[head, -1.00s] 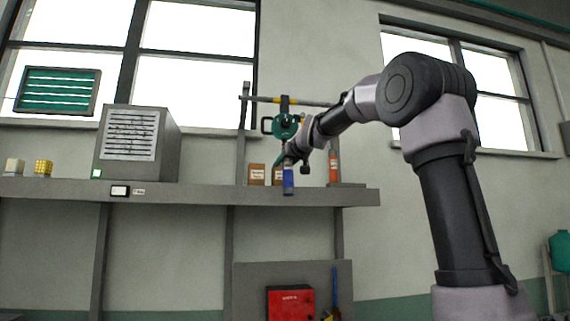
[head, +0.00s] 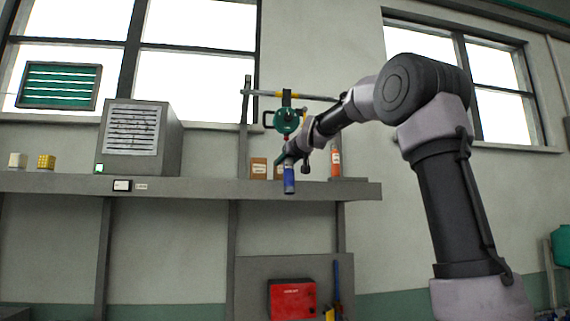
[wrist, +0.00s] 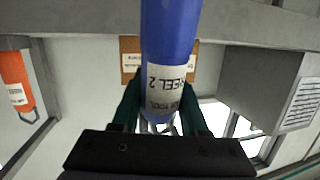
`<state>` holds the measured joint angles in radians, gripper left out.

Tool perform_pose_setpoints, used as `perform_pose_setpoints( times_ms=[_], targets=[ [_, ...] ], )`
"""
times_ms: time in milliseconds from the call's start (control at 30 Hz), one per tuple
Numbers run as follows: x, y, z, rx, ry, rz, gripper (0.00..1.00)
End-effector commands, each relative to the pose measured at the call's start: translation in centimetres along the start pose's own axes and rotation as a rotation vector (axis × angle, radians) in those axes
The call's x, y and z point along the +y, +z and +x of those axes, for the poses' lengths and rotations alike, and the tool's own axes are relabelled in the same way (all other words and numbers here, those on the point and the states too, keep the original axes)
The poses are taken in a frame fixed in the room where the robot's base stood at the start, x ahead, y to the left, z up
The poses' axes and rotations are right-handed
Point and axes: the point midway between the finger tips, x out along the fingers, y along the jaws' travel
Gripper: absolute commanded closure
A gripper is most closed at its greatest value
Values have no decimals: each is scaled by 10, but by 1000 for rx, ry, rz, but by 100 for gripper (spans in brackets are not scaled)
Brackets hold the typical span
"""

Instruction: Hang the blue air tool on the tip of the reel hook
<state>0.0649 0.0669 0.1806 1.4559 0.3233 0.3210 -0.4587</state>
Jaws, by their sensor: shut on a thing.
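The blue air tool (head: 289,179) hangs upright in my gripper (head: 290,157), in front of the shelf edge in the head view. In the wrist view the blue tool (wrist: 170,35) is close up, with a white label that partly reads "REEL 2", upside down. The two green fingers of my gripper (wrist: 160,100) are shut on it, one on each side. The green reel (head: 287,120) hangs from a rail just above and behind my gripper. A small red part shows below the reel. The hook's tip cannot be made out; my gripper covers that area.
A yellow and grey rail (head: 262,93) crosses above. A red box (head: 292,299) sits below the shelf.

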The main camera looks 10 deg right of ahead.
Motion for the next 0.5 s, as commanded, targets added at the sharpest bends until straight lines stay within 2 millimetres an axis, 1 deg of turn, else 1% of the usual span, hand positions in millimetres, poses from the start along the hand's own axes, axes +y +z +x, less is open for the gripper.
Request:
perform_pose_setpoints(
  times_ms=[167,200,267,300,500],
  targets=[
    [0,-2,-1,3,0,-1,100],
    [0,-2,-1,3,0,-1,53],
    [0,-2,-1,3,0,-1,30],
    [0,-2,-1,3,0,-1,22],
    [0,-1,0,2,0,-1,22]
  ],
)
